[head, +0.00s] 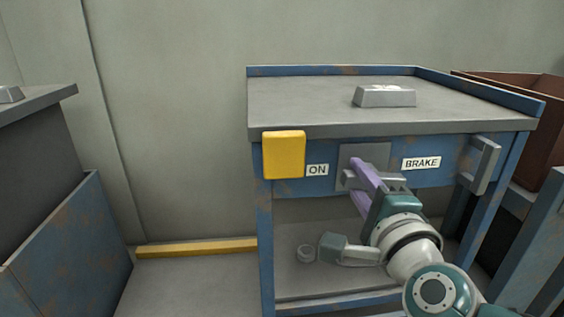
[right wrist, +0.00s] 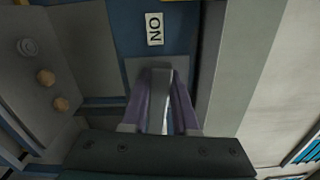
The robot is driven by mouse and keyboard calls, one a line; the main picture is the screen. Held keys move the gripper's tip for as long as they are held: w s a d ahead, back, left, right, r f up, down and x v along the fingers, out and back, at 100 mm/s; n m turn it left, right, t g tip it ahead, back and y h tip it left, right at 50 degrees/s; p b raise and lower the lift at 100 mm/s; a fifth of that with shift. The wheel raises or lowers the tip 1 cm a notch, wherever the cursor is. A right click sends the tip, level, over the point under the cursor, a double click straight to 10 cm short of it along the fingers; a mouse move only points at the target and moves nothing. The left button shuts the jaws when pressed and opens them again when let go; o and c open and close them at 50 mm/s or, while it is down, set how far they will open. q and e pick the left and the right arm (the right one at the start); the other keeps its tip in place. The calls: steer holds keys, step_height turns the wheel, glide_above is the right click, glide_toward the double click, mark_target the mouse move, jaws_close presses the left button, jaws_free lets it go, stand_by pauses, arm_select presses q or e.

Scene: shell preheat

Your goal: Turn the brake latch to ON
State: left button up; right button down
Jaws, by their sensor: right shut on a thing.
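The brake latch (head: 348,181) is a grey bar on a square grey plate (head: 352,154), on the blue front of a cart. It lies roughly level in the head view, between a white ON label (head: 317,170) at left and a white BRAKE label (head: 421,163) at right. My right gripper (head: 360,183) has its purple fingers on either side of the bar. In the right wrist view, the latch (right wrist: 161,88) sits between the fingers of the gripper (right wrist: 161,100), which is shut on it. The fingers partly hide the latch. My left gripper is not in view.
A yellow block (head: 284,155) is on the cart's front left corner. A silver ingot (head: 385,96) lies on the cart top (head: 310,100). A grey handle (head: 485,165) sticks out at the right. A brown bin (head: 530,105) stands behind right. Small round items (right wrist: 46,77) lie on the lower shelf.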

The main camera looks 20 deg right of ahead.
steer(key=shift+f+n, duration=0.15)
steer(key=shift+n, duration=0.55)
steer(key=shift+f+n, duration=0.1)
steer(key=shift+n, duration=0.2)
steer(key=c, duration=0.7)
jaws_free()
steer(key=shift+s+a+p, duration=0.1)
steer(key=shift+s+p, duration=0.25)
steer(key=shift+s, duration=0.05)
steer(key=p+v, duration=0.2)
steer(key=v, duration=0.7)
steer(key=shift+s, duration=0.1)
